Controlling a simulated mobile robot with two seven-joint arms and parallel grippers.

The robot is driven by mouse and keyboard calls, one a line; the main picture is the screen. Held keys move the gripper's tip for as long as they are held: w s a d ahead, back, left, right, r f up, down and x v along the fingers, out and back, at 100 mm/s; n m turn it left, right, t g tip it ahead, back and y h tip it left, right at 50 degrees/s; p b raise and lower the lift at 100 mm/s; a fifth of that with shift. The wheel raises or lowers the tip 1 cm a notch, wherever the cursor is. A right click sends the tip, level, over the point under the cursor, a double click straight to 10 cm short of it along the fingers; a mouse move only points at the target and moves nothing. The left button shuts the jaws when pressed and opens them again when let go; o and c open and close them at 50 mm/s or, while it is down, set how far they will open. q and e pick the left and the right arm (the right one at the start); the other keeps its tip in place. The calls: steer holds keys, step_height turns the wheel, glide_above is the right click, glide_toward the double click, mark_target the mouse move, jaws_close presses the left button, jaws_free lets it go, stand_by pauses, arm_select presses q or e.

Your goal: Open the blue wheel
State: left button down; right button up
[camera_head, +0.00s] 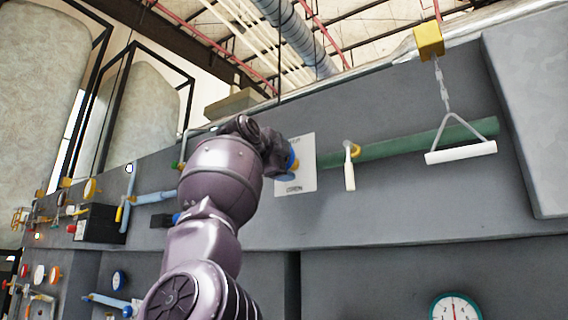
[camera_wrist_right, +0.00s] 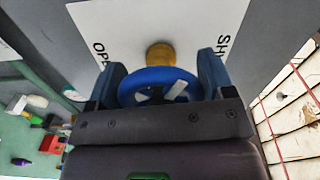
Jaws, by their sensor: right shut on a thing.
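The blue wheel (camera_wrist_right: 155,74) sits in front of a yellow hub (camera_wrist_right: 160,53) on a white sign plate in the right wrist view. The fingers of my right gripper (camera_wrist_right: 160,82) stand on either side of the wheel, shut on its rim. In the head view my right gripper (camera_head: 288,163) is at the white sign plate (camera_head: 306,150), and my own arm and wrist hide most of the wheel. The sign's lower word reads OPEN; in the wrist view the other word starts with SH. My left gripper is not in view.
A green pipe (camera_head: 400,143) runs right from the sign, with a white-handled lever (camera_head: 349,170) on it. A white pull handle (camera_head: 460,153) hangs from a yellow box (camera_head: 429,41). A round gauge (camera_head: 455,307) is at lower right. Blue pipes (camera_head: 155,198) lie left of my arm.

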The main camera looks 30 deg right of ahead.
steer(key=shift+n, duration=0.6)
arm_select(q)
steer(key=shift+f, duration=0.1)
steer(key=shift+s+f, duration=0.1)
arm_select(e)
steer(key=o, duration=0.9)
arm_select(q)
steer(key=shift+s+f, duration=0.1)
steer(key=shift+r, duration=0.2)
arm_select(e)
steer(key=shift+a, duration=0.1)
